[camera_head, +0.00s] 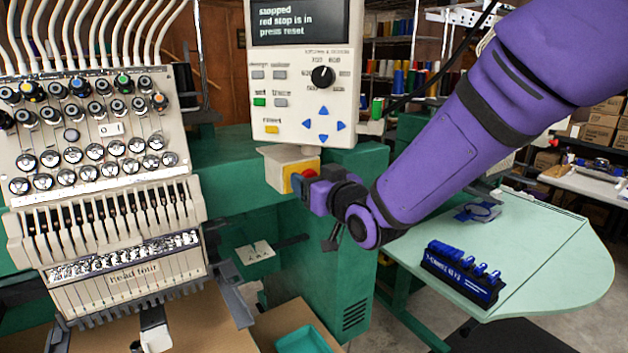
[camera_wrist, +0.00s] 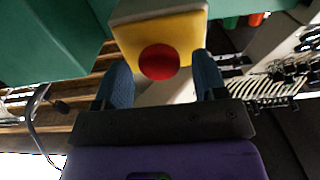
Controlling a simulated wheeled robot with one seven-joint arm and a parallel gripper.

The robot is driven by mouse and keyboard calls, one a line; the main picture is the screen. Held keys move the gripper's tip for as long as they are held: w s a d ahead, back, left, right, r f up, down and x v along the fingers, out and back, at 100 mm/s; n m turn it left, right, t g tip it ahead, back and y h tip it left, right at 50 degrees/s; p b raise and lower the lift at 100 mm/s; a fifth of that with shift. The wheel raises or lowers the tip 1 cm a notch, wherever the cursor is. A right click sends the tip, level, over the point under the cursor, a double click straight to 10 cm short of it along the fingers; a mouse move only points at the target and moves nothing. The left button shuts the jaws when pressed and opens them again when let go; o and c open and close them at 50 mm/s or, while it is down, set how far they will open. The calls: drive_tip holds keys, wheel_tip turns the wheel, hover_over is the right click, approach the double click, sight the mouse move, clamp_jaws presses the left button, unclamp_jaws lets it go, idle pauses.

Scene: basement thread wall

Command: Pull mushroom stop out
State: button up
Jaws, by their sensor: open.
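The mushroom stop is a round red button on a yellow-faced, cream box. In the wrist view the red mushroom stop (camera_wrist: 159,62) shows whole in front of the yellow plate (camera_wrist: 185,35). My gripper (camera_wrist: 162,78) is open, with one blue finger on each side of the button and gaps between the fingers and the red cap. In the head view the stop box (camera_head: 278,170) sits below the control panel, and my gripper (camera_head: 305,184) is at its yellow face from the right. The red cap (camera_head: 310,173) is mostly hidden there by the gripper.
The control panel (camera_head: 304,85) above the box reads "stopped", "red stop is in", "press reset". An embroidery head (camera_head: 90,170) with several needles is at left. A pale green table (camera_head: 545,245) with a rack of blue items (camera_head: 462,270) is at right.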

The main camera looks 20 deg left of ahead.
clamp_jaws()
drive_tip(key=shift+s+d+f, duration=0.1)
drive_tip(key=shift+s+d, duration=0.2)
drive_tip(key=shift+d, duration=0.05)
unclamp_jaws()
drive_tip(key=shift+d, duration=0.1)
drive_tip(key=shift+s, duration=0.15)
drive_tip(key=v, duration=1)
drive_tip(key=shift+s+d, duration=0.25)
